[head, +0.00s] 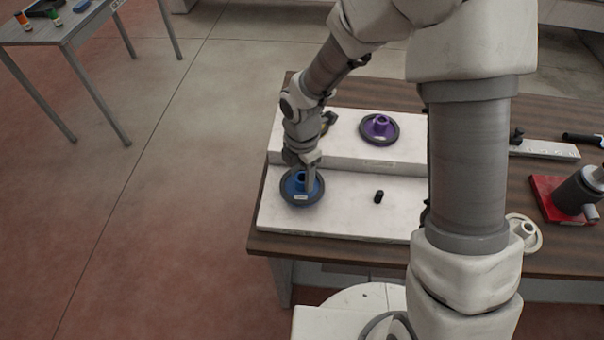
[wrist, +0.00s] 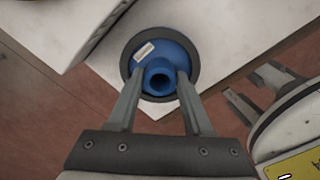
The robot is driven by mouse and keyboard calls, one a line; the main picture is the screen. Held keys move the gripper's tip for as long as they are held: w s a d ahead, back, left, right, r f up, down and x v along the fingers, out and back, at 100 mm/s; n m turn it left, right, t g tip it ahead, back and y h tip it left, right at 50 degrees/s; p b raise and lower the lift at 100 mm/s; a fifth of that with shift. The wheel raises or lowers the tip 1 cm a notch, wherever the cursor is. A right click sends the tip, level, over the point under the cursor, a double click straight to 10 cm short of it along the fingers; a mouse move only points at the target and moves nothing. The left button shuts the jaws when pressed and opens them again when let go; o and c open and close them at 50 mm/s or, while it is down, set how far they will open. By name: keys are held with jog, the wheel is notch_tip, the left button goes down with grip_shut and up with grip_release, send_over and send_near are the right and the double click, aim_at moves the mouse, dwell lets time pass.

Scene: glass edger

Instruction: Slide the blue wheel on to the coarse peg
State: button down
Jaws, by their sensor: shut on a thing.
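The blue wheel (head: 294,199), a disc with a dark rim, a raised blue hub and a small white label, is at the left end of the lower white step. My gripper (head: 311,170) is above it with its fingers around the hub. In the wrist view the fingers (wrist: 159,78) press the hub of the blue wheel (wrist: 174,51) from both sides; its bore is open and dark. The wheel looks level and covers part of the slab's edge; its height is unclear. A bare black peg (head: 379,197) stands on the lower step, right of the wheel. No peg label is readable.
A purple wheel (head: 379,128) sits on the upper white step (head: 345,150). A cream wheel (head: 523,233) and a red-based tool (head: 549,199) are on the wooden table (head: 275,242) at right. My arm hides the steps' right end. The lower step is clear between wheel and peg.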

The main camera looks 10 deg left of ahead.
jog(key=shift+f+b, duration=1.05)
jog(key=shift+f, duration=0.35)
jog(key=shift+c, duration=1.2)
grip_release()
jog(key=shift+r, duration=0.1)
notch_tip(320, 180, up, 17)
jog(key=p, duration=0.1)
jog(key=shift+r, duration=0.2)
